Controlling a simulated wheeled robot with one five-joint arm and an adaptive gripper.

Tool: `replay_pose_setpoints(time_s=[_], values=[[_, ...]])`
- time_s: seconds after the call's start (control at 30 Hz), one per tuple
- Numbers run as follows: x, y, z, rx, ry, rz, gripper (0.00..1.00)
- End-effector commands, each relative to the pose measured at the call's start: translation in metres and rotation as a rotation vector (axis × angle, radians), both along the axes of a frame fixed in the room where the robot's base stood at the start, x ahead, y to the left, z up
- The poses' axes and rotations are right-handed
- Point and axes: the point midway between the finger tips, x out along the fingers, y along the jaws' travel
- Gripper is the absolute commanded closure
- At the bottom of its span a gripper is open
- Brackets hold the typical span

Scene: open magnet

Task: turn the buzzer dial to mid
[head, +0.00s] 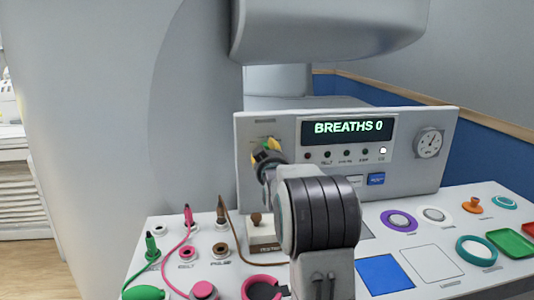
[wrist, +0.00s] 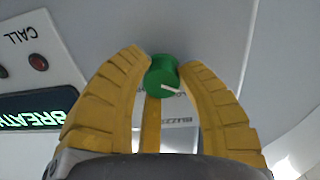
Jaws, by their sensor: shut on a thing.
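The buzzer dial (wrist: 162,74) is a round green knob with a white pointer line, on the grey upright panel. In the wrist view the pointer slants toward the lower right of the knob. My gripper (wrist: 163,68) has its yellow fingers closed around the knob, one tip on each side. In the head view my gripper (head: 268,146) reaches the panel's left part, and its fingers and wrist cover most of the dial. Partly hidden lettering (wrist: 178,121) shows near the dial; the scale marks are too hidden to read.
A display (head: 348,128) reads BREATHS 0, with small buttons below it. A round gauge (head: 429,143) is at the panel's right. The desk below holds colored rings, plugs with cords, a blue square (head: 384,274) and a green tray (head: 510,243).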

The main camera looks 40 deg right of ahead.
Motion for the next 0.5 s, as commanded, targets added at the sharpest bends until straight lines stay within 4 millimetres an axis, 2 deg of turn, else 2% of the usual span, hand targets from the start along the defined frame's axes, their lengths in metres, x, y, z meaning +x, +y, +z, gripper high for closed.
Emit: replay_pose_setpoints(time_s=[0.03,0.17,0.5], values=[[0.0005,0.0008,-0.0037,0.004,0.007,0.001,0.88],[0.0006,0.0009,-0.0046,0.005,0.009,0.002,1.00],[0.0008,0.0013,-0.0077,0.036,0.000,0.002,1.00]])
